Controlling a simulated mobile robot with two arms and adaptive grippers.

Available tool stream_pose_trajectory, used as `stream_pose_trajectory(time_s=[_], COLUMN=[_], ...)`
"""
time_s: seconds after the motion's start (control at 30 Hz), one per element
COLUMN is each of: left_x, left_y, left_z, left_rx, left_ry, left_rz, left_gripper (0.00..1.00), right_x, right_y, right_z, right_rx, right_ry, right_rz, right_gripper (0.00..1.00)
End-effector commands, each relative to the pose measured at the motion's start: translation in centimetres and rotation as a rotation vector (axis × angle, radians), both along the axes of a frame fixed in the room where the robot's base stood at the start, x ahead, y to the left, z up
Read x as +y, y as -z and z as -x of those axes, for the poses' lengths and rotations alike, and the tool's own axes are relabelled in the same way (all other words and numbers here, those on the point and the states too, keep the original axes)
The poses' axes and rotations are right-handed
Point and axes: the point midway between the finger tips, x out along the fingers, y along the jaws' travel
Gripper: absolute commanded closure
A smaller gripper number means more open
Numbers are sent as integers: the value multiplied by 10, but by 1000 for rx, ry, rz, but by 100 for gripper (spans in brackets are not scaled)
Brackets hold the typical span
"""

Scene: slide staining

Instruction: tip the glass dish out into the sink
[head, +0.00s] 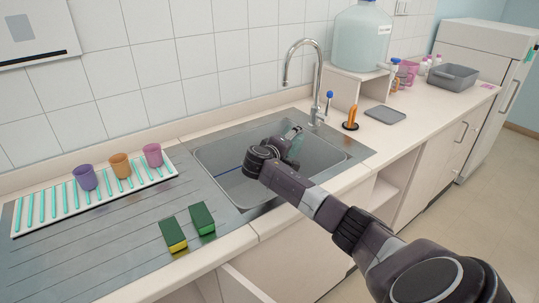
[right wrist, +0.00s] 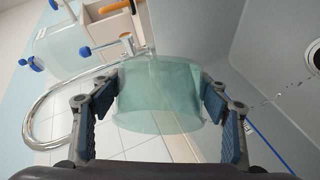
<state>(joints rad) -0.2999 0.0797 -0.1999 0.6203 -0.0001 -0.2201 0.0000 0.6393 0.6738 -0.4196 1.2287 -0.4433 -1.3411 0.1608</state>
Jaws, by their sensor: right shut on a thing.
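The glass dish (right wrist: 160,95) is clear and faintly green; in the right wrist view it sits between the two fingers of my right gripper (right wrist: 170,103), which is shut on it. In the head view my right gripper (head: 287,143) is over the sink (head: 222,158), towards its right side. The dish (head: 295,148) shows there only in part beside the fingers and looks tilted. Pale specks (right wrist: 278,98) show near the round drain (right wrist: 313,57) in the right wrist view. I cannot tell whether liquid is left in the dish. My left gripper is out of view.
The tap (head: 318,85) rises behind the sink, close to my gripper. Two green-and-yellow sponges (head: 202,218) and a white rack (head: 70,217) with purple, orange and pink cups are on the left. An orange-handled item (head: 351,118) stands right.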

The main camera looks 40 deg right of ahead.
Motion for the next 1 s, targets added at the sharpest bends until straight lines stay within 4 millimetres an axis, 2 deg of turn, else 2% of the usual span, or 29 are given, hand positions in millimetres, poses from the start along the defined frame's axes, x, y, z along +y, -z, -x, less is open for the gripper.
stream_pose_trajectory(time_s=[1.0], left_x=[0], left_y=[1], left_z=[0], left_rx=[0], left_ry=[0], left_rz=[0], left_gripper=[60], right_x=[3], right_y=[-8], right_z=[-4], right_rx=[90], right_ry=[0], right_rz=[83], right_gripper=[62])
